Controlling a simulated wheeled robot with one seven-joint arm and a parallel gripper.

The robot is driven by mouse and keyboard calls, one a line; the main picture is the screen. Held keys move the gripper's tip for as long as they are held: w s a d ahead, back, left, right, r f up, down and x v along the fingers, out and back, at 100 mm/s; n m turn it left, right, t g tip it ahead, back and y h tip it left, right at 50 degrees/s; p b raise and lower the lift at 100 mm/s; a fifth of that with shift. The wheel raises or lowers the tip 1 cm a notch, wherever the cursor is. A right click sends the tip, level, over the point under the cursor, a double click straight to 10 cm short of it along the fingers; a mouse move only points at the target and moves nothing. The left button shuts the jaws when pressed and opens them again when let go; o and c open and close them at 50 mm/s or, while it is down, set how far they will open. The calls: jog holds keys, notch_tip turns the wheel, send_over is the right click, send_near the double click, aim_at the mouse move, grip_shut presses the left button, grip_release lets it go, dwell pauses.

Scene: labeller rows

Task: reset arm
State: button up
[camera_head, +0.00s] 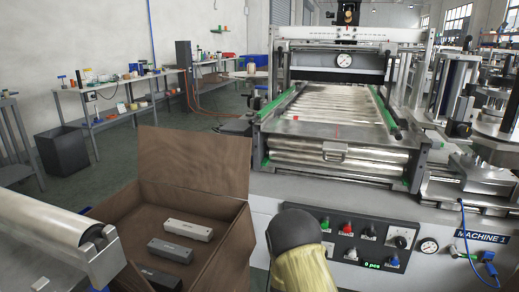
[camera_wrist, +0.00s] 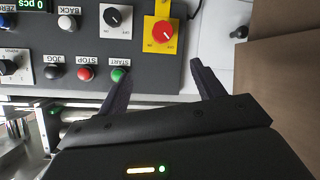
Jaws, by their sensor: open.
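My gripper (camera_wrist: 161,66) shows in the wrist view with its two dark fingers spread apart and nothing between them. Its fingers lie in front of the machine's control panel (camera_wrist: 60,22), with the left finger close to the green START button (camera_wrist: 119,74). I cannot tell whether it touches the button. In the head view a dark rounded part with a yellowish section, which looks like part of my arm, stands low in the middle, in front of the panel's left side. The gripper's fingers cannot be made out there.
An open cardboard box (camera_head: 195,160) holding grey bars (camera_head: 188,229) stands left of the machine (camera_head: 340,190); its brown side (camera_wrist: 290,70) shows in the wrist view. A metal roller (camera_head: 40,225) is at the lower left. The panel display (camera_head: 371,265) reads 0 pcs.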

jog(key=s+d+r+g+y+p, duration=0.1)
jog(key=s+r+g, duration=0.2)
jog(key=s+r, duration=0.55)
jog(key=s+d+r+g+y+p, duration=0.1)
jog(key=s+d+r+g+p, duration=0.2)
jog(key=s, duration=1.1)
jog(key=s+r+g+y, duration=0.1)
jog(key=s+r+g, duration=0.3)
jog(key=s+r, duration=0.5)
jog(key=w+p+v, duration=0.2)
jog(key=p+v, duration=1.5)
jog(key=p, duration=0.2)
jog(key=w+r+p+v, duration=0.1)
jog(key=w+p+v, duration=0.2)
jog(key=p+v, duration=1.5)
jog(key=shift+r+m+p, duration=0.3)
jog(key=shift+r+p, duration=0.05)
jog(key=shift+p, duration=0.05)
